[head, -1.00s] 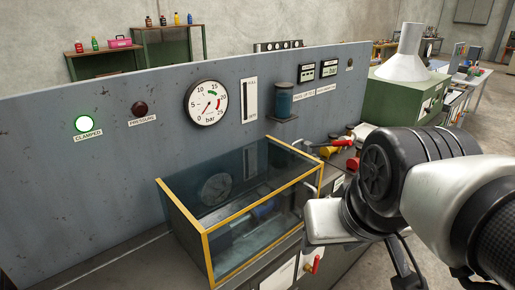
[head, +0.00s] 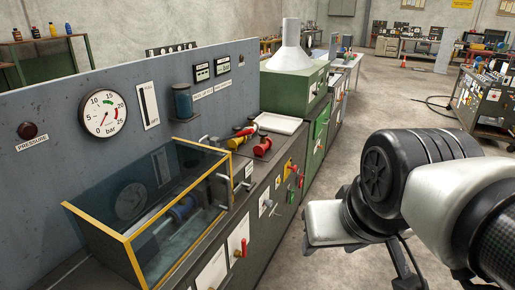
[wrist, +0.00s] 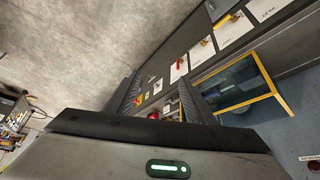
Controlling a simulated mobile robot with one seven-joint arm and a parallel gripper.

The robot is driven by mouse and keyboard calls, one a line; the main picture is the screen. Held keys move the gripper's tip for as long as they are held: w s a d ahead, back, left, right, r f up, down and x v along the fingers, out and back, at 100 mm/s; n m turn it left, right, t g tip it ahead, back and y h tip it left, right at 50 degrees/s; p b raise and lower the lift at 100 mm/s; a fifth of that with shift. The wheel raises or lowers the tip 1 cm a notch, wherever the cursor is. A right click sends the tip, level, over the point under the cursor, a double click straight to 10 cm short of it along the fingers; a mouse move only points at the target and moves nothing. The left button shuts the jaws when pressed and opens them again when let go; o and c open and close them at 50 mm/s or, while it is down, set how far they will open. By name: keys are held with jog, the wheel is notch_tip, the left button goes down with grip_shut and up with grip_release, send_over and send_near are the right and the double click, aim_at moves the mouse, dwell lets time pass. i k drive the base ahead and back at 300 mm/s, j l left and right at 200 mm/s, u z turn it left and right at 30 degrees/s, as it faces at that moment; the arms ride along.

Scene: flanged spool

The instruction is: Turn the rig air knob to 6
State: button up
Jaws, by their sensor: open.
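Several controls sit on the front panel of the bench. They include a red lever (head: 241,247), a grey handle (head: 269,204) and a yellow plate with a red control (head: 289,169). Their labels are too small to read, so I cannot tell which is the rig air knob. The round bar gauge (head: 103,115) on the grey board has its needle near the low end. My gripper (wrist: 160,80) is open and empty in the wrist view, apart from the panel, which also shows there with a red lever (wrist: 180,62). In the head view my arm is right of the bench.
A yellow-edged clear guard box (head: 150,215) stands on the bench top. Red and yellow fittings (head: 250,140) and a white tray (head: 277,123) lie beyond it. A green cabinet (head: 293,88) stands further back.

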aim_at(268, 203)
jog(key=i+l+u, duration=0.15)
jog(key=i+l, duration=0.45)
jog(key=i, duration=0.25)
jog(key=i+l+u, duration=0.1)
jog(key=i+l, duration=0.65)
jog(key=i+j, duration=0.05)
